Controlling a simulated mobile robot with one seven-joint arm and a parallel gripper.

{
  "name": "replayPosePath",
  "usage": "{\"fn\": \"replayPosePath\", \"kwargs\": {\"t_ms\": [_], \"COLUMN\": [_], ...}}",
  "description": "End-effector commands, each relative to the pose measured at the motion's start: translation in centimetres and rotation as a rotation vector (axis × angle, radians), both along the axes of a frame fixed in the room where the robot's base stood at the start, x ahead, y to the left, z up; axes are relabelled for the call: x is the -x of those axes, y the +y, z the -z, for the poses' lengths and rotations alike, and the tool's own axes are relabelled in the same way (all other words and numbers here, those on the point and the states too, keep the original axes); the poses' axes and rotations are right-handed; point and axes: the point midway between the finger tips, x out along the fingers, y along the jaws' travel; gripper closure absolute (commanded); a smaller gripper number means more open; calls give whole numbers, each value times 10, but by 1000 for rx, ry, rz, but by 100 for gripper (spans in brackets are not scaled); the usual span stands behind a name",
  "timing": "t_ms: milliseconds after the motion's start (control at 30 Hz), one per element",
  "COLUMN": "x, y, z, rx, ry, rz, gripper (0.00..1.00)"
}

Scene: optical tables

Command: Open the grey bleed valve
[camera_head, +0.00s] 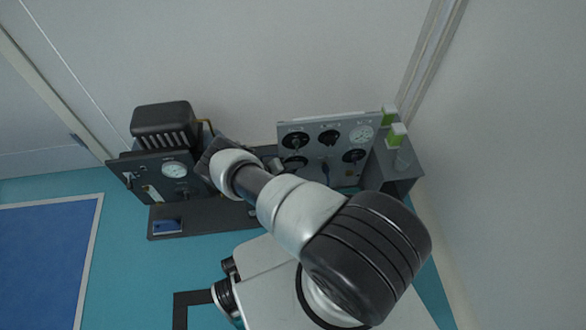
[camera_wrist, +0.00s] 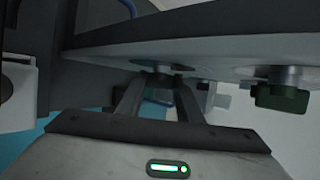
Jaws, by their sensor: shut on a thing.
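My gripper (camera_wrist: 158,92) shows in the wrist view. Its two dark fingers reach up to the edge of a pale panel (camera_wrist: 215,58) and close around a small grey knob (camera_wrist: 160,78), which I take for the bleed valve. The fingertips cover much of the knob, and no label or turn angle can be read. In the head view my arm crosses the middle and hides the gripper and the held part.
A dark knob (camera_wrist: 282,97) on a metal stem is right of my fingers. The head view shows a grey panel (camera_head: 313,172) with black knobs, a dark pump unit (camera_head: 163,125) at left and green-topped bottles (camera_head: 397,135) at right. The teal floor (camera_head: 125,270) is clear lower left.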

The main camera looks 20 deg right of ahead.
Motion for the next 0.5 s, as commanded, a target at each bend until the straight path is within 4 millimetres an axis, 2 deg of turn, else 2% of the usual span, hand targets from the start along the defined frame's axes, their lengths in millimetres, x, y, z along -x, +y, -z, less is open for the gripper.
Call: {"fn": "replayPosePath", "kwargs": {"t_ms": [267, 500], "x": [1, 2], "y": [-1, -3], "z": [-4, -10], "rx": [-42, -178], "ry": [-11, -49], "rz": [0, 2], "gripper": [90, 90]}}
